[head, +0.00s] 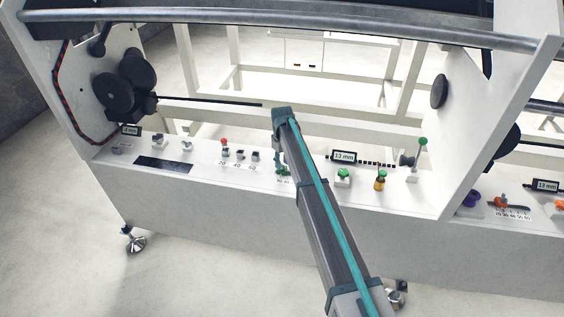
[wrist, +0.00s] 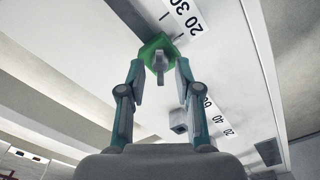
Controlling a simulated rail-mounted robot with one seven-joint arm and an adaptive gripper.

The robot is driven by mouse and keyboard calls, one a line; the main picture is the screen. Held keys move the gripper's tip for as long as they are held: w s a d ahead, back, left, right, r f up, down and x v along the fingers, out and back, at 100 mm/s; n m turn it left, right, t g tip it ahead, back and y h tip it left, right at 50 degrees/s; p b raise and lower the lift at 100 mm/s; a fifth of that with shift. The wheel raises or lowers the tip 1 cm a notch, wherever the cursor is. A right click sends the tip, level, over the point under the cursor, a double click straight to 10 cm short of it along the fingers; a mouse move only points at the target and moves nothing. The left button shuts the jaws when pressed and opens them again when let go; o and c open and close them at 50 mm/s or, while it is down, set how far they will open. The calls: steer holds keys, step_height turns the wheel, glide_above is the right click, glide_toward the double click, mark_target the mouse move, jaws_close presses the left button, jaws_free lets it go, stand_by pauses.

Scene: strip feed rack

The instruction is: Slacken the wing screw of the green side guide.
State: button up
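The green side guide (wrist: 150,48) shows in the wrist view at the top centre, beside a white scale with black numbers. Its grey wing screw (wrist: 158,64) sticks out of it toward me. My gripper (wrist: 159,72) is open, with one finger on each side of the wing screw. Gaps show between the screw and both fingertips. In the head view, the green guide (head: 283,172) sits low on the white front panel, partly hidden by my arm and gripper (head: 279,166). The wing screw cannot be made out there.
In the head view, a red-topped knob (head: 224,143) is left of my arm. A green knob (head: 344,173) and a yellow-based part (head: 380,182) are to its right.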

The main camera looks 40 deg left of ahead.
step_height(320, 180, up, 12)
stand_by(0.5)
stand_by(0.4)
